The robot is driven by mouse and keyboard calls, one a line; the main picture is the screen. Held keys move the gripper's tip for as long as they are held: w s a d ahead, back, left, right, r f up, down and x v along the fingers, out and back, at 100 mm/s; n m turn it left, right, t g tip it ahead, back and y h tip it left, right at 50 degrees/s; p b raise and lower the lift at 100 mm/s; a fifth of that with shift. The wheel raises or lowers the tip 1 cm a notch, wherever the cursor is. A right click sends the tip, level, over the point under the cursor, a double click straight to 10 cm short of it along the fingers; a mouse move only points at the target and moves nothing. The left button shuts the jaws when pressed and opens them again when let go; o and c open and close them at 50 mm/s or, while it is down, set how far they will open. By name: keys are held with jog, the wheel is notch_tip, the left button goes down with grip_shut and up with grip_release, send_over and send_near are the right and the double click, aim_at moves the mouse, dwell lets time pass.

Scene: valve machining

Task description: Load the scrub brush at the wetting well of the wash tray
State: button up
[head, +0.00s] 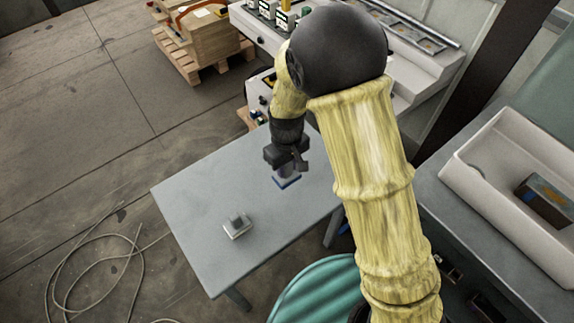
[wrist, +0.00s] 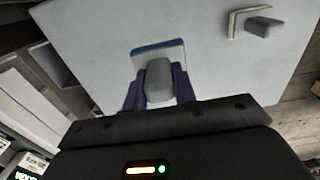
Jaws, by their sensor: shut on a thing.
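My gripper (head: 287,163) points down over the grey table and is shut on the grey handle of a blue-edged block that looks like the scrub brush (head: 287,182). In the wrist view the brush's grey handle (wrist: 158,80) sits between the two fingers, with its pale, blue-edged base beyond. I cannot tell whether the base touches the table. A white tray (head: 470,178), possibly the wash tray, is on the bench at the right, far from my gripper. A dark box (head: 546,196) with a brownish top is inside it. I cannot make out a wetting well.
A second block with a grey handle (head: 237,227) sits on the grey table (head: 200,195), left of and nearer than my gripper. A teal round thing (head: 315,290) stands below the table's near edge. A machine and a pallet of boxes (head: 200,38) are behind. Cable lies on the floor.

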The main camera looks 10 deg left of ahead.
jog(key=o, duration=0.3)
jog(key=shift+c, duration=0.8)
jog(key=shift+w+d+f, duration=0.1)
jog(key=shift+w+d, duration=0.15)
jog(key=shift+d, duration=0.1)
jog(key=w+d+f+m, duration=0.1)
jog(key=w+d+m, duration=0.2)
jog(key=d, duration=0.5)
jog(key=w+d+f+m, duration=0.1)
jog(key=w+d+m, duration=0.2)
jog(key=d, duration=0.5)
jog(key=w+d+f+m, duration=0.1)
jog(key=w+d+m, duration=0.2)
jog(key=d, duration=0.6)
jog(key=shift+f+m, duration=0.3)
jog(key=shift+m, duration=0.2)
jog(key=shift+w+a, duration=0.1)
